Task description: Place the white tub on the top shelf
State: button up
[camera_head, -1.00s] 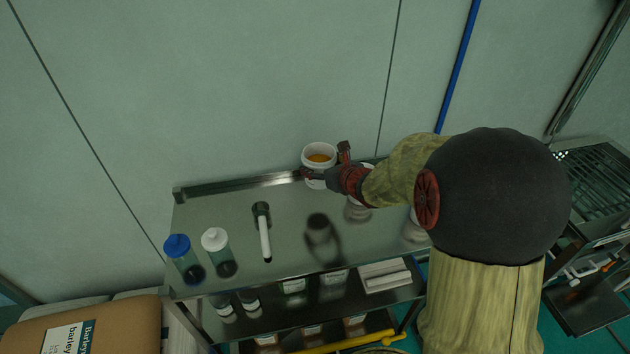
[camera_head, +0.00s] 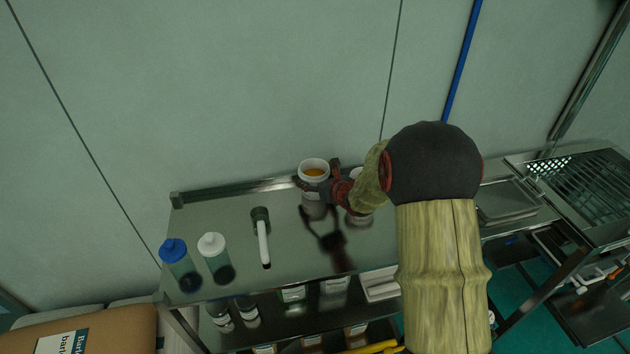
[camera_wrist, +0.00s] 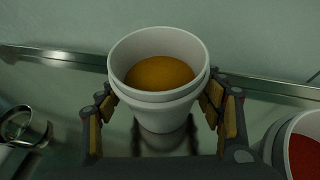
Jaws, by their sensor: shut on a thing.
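A white tub (camera_head: 313,166) with orange contents is at the back of the steel top shelf (camera_head: 216,268). My gripper (camera_head: 316,188) is shut around its sides. In the wrist view the white tub (camera_wrist: 160,97) is upright between the two fingers of my gripper (camera_wrist: 160,108). It is over the shelf near the back rail. I cannot tell whether its base touches the surface.
A second white tub (camera_wrist: 304,145) with red contents is close at right in the wrist view. A blue-capped bottle (camera_head: 174,250), a white-capped bottle (camera_head: 212,245) and a black-and-white handled tool (camera_head: 262,238) occupy the shelf's left half. Lower shelf holds several containers.

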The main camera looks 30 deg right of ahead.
jog(key=shift+r, duration=0.1)
jog(key=o, duration=1.1)
